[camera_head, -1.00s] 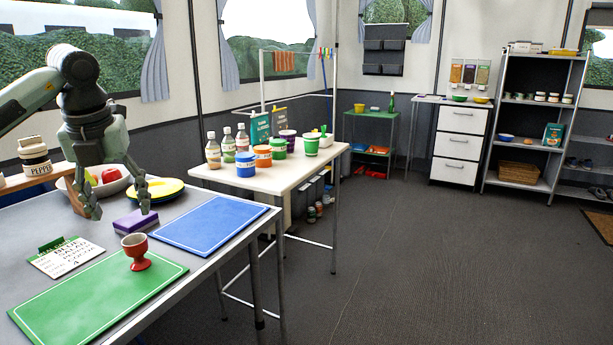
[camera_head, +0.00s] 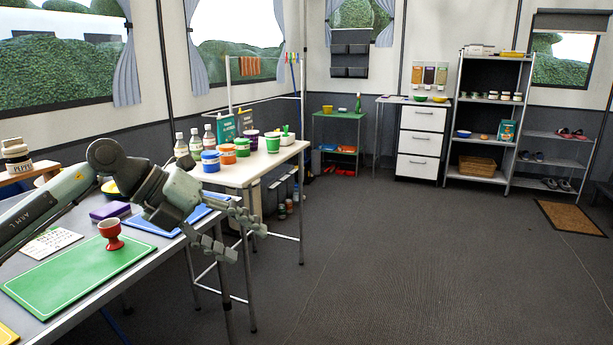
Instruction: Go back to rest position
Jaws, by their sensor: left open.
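My left gripper (camera_head: 232,236) is open and empty. It hangs beyond the right edge of the near grey table (camera_head: 150,262), with its fingers pointing right in front of the white table. My left forearm crosses over the near table from the left and hides part of the blue mat (camera_head: 140,225). The red egg cup (camera_head: 111,234) stands upright on the green mat (camera_head: 75,275), to the left of the gripper and apart from it. My right gripper does not show.
A white table (camera_head: 235,176) with bottles and colourful tubs stands behind my gripper. A purple sponge-like block (camera_head: 110,210) and a paper card (camera_head: 52,242) lie on the near table. A white drawer unit (camera_head: 421,144) and shelf rack (camera_head: 483,175) stand far back. Open floor lies right.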

